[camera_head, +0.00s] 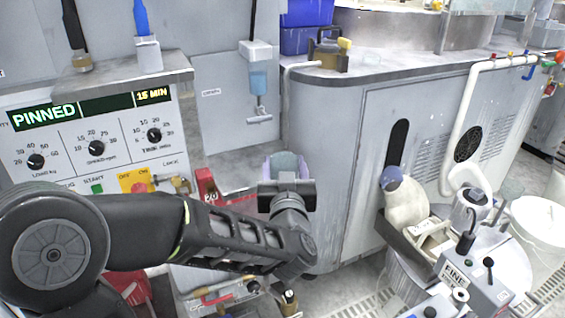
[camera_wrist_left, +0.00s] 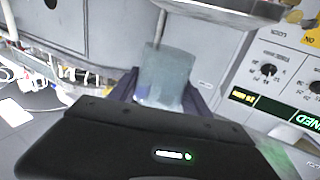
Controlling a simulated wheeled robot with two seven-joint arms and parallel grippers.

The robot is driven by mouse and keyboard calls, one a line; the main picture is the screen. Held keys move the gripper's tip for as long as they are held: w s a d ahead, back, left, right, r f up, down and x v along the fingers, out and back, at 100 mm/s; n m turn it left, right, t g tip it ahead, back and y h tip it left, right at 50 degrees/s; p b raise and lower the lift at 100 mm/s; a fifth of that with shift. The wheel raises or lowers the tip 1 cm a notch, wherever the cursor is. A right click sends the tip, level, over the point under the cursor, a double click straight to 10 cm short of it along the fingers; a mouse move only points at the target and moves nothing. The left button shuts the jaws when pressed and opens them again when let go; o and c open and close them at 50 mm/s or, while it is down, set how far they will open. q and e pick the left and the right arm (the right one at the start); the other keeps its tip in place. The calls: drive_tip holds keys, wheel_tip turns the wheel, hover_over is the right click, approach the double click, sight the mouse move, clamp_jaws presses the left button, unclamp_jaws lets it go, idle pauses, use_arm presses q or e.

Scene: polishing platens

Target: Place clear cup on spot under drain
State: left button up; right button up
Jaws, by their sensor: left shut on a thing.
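My left gripper (camera_head: 286,166) is in the middle of the head view, shut on a clear cup (camera_head: 291,164). The pale, bluish, see-through cup is held off the floor, in front of the grey cabinet. In the left wrist view the cup (camera_wrist_left: 165,75) sits between the two purple-blue fingers of the left gripper (camera_wrist_left: 164,92). A thin grey rod or tube (camera_wrist_left: 160,28) shows just above or behind the cup there. I cannot tell whether they touch. I cannot clearly make out the drain or the spot under it. My right gripper is not in view.
A control panel (camera_head: 95,150) with dials stands at the left. A rounded grey cabinet (camera_head: 325,150) fills the middle, with a pale tube (camera_head: 286,80) at its top edge. A red part (camera_head: 206,186) is just left of the gripper. A machine marked FINE (camera_head: 470,277) and a white bucket (camera_head: 540,222) are at the right.

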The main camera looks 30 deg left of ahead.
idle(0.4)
use_arm(q)
drive_tip(key=shift+w+d, duration=0.1)
drive_tip(key=shift+w, duration=0.15)
drive_tip(key=w+d+f+m+t+h, duration=0.1)
drive_tip(key=w+d+f+m+h, duration=0.1)
drive_tip(key=d+f+m+h, duration=0.2)
drive_tip(key=w+d+f+m+t+h, duration=0.1)
drive_tip(key=w+d+f+m+h, duration=0.2)
drive_tip(key=d+m+h, duration=0.3)
drive_tip(key=d+f+h, duration=0.1)
drive_tip(key=d+h, duration=0.1)
drive_tip(key=h, duration=0.3)
drive_tip(key=shift+d, duration=0.35)
